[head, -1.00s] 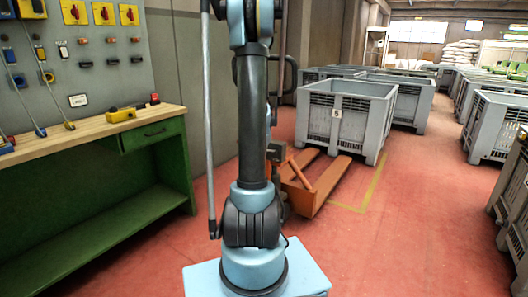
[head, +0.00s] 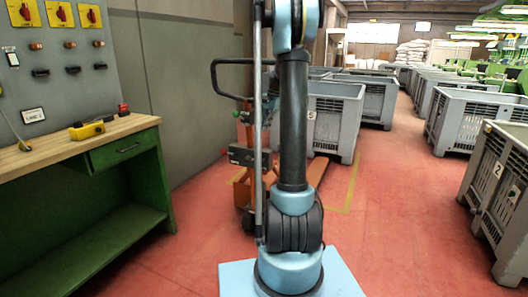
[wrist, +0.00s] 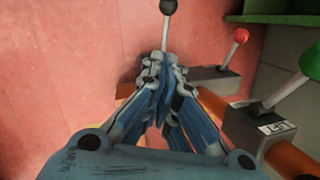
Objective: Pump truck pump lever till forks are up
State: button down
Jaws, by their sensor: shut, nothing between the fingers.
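The orange pallet truck stands behind my arm in the head view, with its black loop handle (head: 232,78) upright and a grey unit (head: 242,156) low on its body. An orange fork (head: 317,170) shows near the floor by a grey bin; my arm hides much of the truck. In the wrist view my gripper (wrist: 163,62) is shut and empty. A dark-knobbed lever (wrist: 168,7) rises just beyond the fingertips; I cannot tell whether they touch it. A red-knobbed lever (wrist: 241,36) and a green-knobbed lever (wrist: 312,60) stand to the right. My gripper is outside the head view.
A green workbench (head: 125,152) stands at left, with a yellow tool (head: 87,129) on its wooden top. Grey bin 5 (head: 335,122) is behind the truck, and bin 2 (head: 492,190) is at right. Red floor (head: 405,225) is clear between them.

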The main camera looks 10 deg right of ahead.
jog(key=shift+d, duration=0.1)
jog(key=shift+w, duration=0.1)
jog(key=s+a+x, duration=0.1)
jog(key=a+x, duration=0.1)
jog(key=x, duration=1)
jog(key=shift+s+a, duration=0.2)
jog(key=shift+s, duration=0.2)
jog(key=shift+s+f, duration=0.1)
jog(key=shift+f, duration=0.05)
